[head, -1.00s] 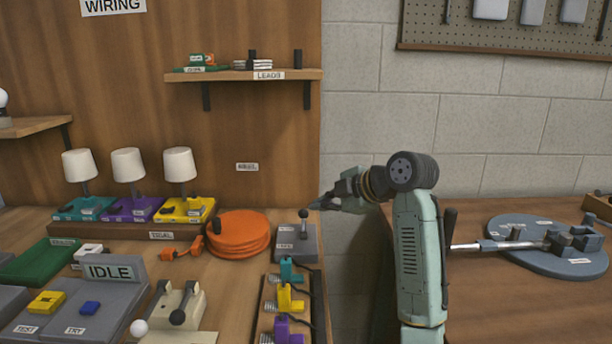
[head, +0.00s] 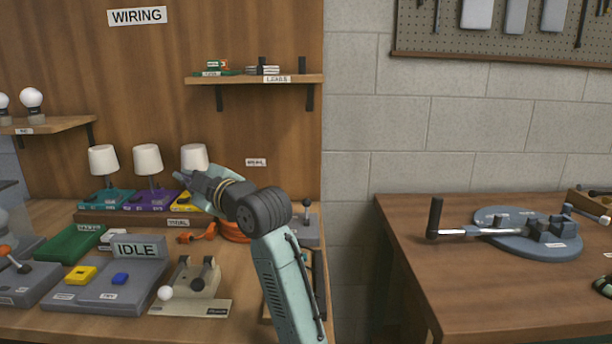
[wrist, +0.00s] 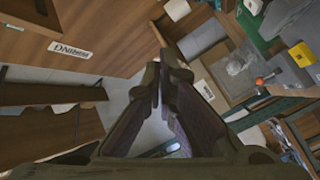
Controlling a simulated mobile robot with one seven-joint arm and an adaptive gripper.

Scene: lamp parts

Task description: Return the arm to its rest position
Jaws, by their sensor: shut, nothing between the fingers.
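My gripper (head: 181,178) is at the end of my pale green arm in the head view, in front of the lamps and above the wiring bench. It is shut and empty, with its tip pointing left and slightly up. In the wrist view its dark fingers (wrist: 165,75) reach up the middle of the picture, and the view is strongly rotated. My forearm hides much of the orange disc (head: 234,232) and the parts along the bench's right edge. The gripper touches nothing that I can make out.
Three white-shaded lamps (head: 147,159) stand behind the gripper. A grey IDLE station (head: 140,248) is in front on the bench (head: 60,325). A shelf (head: 250,79) is above. On the right is another table (head: 470,285) with a blue round fixture (head: 560,246). A gap separates the benches.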

